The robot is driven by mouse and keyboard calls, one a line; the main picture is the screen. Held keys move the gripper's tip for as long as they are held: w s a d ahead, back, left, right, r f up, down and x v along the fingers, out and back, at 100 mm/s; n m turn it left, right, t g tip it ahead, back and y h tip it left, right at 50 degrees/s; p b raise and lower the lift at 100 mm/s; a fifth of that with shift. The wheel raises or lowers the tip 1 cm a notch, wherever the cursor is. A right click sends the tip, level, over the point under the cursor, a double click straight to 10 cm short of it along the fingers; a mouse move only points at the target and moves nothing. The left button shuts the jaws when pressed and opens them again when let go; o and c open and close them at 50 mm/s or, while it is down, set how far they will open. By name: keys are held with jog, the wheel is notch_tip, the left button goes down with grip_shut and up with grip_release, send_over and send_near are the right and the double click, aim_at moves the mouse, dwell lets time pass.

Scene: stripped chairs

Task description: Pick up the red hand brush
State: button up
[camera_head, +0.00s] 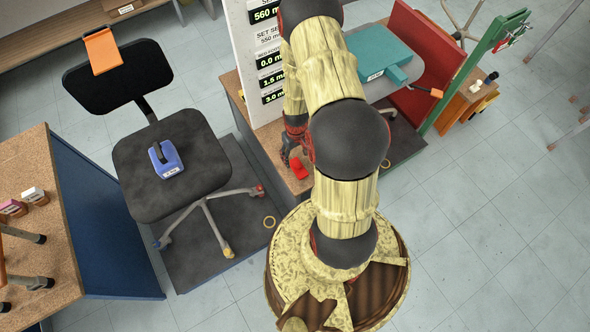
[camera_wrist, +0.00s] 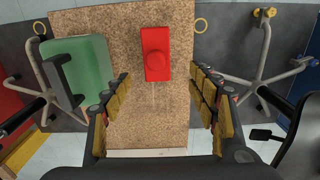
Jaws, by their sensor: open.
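The red hand brush (camera_wrist: 155,53) lies on a speckled brown board top (camera_wrist: 150,128). In the wrist view it is at upper centre, ahead of the fingers and between their lines. In the head view only a small red part of the brush (camera_head: 299,170) shows beside my arm. My gripper (camera_wrist: 162,82) is open, its yellow-padded fingers spread wide to left and right, with nothing between them. In the head view my gripper (camera_head: 292,150) is near the brush, partly hidden by my arm.
A black chair (camera_head: 187,187) with a blue block (camera_head: 167,160) stands left. A teal case (camera_head: 383,60) lies on a seat at right. A white sign panel (camera_head: 243,65) rises beside my arm. A cork-topped blue cabinet (camera_head: 30,170) is far left. Floor at right is clear.

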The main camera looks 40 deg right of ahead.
aim_at(298, 164)
notch_tip(298, 164, down, 2)
jog(key=shift+f+b, duration=0.25)
jog(key=shift+b, duration=0.15)
jog(key=f+b, duration=0.1)
jog(key=f, duration=0.1)
jog(key=s+f+b, duration=0.1)
jog(key=f, duration=0.1)
jog(key=shift+d+f, duration=0.15)
jog(key=shift+f, duration=0.55)
jog(key=shift+r, duration=0.1)
jog(key=c, duration=0.3)
jog(key=c, duration=1.1)
